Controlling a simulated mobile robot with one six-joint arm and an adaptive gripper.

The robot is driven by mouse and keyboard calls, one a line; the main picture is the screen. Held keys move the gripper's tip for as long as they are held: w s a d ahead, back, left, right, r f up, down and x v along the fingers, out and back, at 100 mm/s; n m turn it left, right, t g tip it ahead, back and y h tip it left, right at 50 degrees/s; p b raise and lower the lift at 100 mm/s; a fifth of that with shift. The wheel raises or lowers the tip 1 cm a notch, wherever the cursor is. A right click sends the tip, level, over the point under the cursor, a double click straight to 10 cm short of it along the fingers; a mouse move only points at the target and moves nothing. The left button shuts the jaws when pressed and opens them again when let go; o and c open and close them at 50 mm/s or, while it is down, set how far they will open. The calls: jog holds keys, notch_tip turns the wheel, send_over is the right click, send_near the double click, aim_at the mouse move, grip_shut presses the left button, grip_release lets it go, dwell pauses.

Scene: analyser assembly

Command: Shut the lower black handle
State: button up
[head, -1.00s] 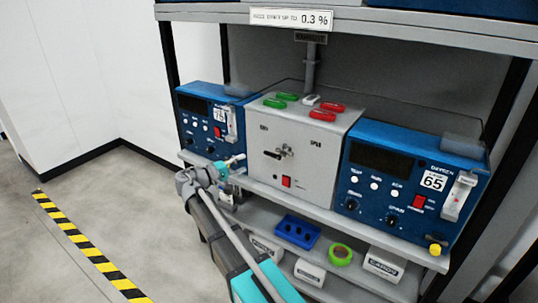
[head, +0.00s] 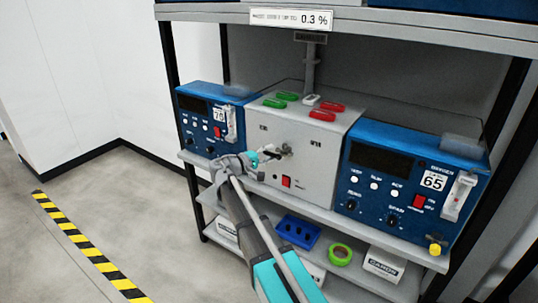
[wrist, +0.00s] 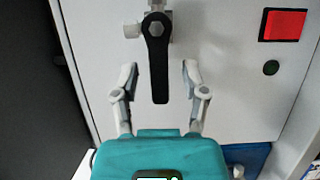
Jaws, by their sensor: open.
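The black handle (wrist: 158,65) is a flat lever on a metal valve (wrist: 155,12) on the light grey panel. In the wrist view it hangs straight down from its bolt. My gripper (wrist: 160,76) is open, with one fingertip on each side of the lever and a gap on both sides. In the head view my gripper (head: 264,155) is at the front of the grey box (head: 316,165), just left of the valve (head: 287,150). There my gripper mostly hides the lever. I cannot tell how deep the lever sits between the fingers.
A red switch (head: 286,182) sits below the valve. Blue analysers stand left (head: 200,115) and right (head: 408,190) of the box.

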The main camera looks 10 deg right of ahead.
grip_shut()
dwell(0.3)
jog(key=shift+f+b, duration=0.2)
jog(key=shift+b, duration=0.1)
